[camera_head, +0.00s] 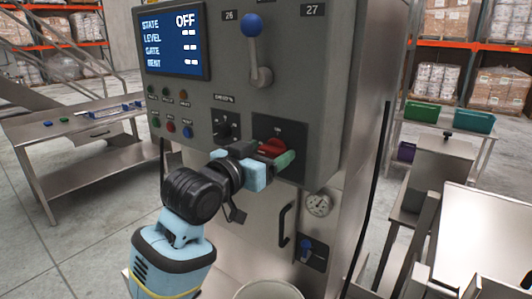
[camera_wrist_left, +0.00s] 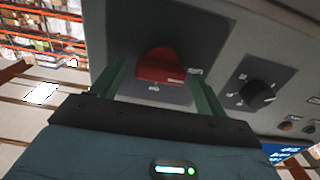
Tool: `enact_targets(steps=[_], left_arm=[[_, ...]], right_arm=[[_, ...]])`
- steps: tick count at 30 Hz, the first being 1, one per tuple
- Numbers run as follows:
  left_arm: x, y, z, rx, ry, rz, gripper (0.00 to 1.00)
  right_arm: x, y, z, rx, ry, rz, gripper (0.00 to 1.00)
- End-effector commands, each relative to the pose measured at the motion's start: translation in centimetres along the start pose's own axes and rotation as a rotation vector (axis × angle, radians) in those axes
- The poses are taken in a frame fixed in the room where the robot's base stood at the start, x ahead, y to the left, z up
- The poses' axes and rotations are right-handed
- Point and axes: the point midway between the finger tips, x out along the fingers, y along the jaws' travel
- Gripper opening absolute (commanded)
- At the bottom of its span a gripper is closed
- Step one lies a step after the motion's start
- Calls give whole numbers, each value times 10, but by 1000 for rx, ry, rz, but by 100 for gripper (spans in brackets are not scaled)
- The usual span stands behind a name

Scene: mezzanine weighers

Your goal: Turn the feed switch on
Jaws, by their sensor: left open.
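A red rotary switch (camera_head: 272,147) sits on a dark plate low on the grey control cabinet. Its label is too small to read, so I cannot tell for sure that it is the feed switch. My left gripper (camera_head: 279,158) is at this switch, with its green fingers open. In the left wrist view the red switch (camera_wrist_left: 160,66) shows between the two fingers of the gripper (camera_wrist_left: 160,76), one on each side. I cannot tell whether they touch it. The screen (camera_head: 174,39) above reads STATE OFF. My right gripper is not in view.
A black knob (camera_head: 226,125) is left of the red switch. A blue-balled lever (camera_head: 254,45) is above, and small coloured buttons (camera_head: 170,124) are at left. A door handle (camera_head: 286,224) and gauge (camera_head: 318,204) are below. A steel table (camera_head: 85,160) stands at left.

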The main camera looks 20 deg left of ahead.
Motion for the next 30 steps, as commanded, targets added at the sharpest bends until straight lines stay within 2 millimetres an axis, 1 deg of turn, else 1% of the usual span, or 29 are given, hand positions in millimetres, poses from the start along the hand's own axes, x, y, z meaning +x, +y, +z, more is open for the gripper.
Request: enact_targets(steps=[1,9,11,20,26,30], left_arm=[[0,0,0,0,0,0,72],[0,0,0,0,0,0,37],[0,0,0,0,0,0,30],[0,0,0,41,0,0,30],[0,0,0,152,1,-1,30],[0,0,0,268,-1,-2,30]], right_arm=[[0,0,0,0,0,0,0],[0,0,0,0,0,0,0],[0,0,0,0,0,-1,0],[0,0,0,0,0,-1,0],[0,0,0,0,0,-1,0],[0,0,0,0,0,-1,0]])
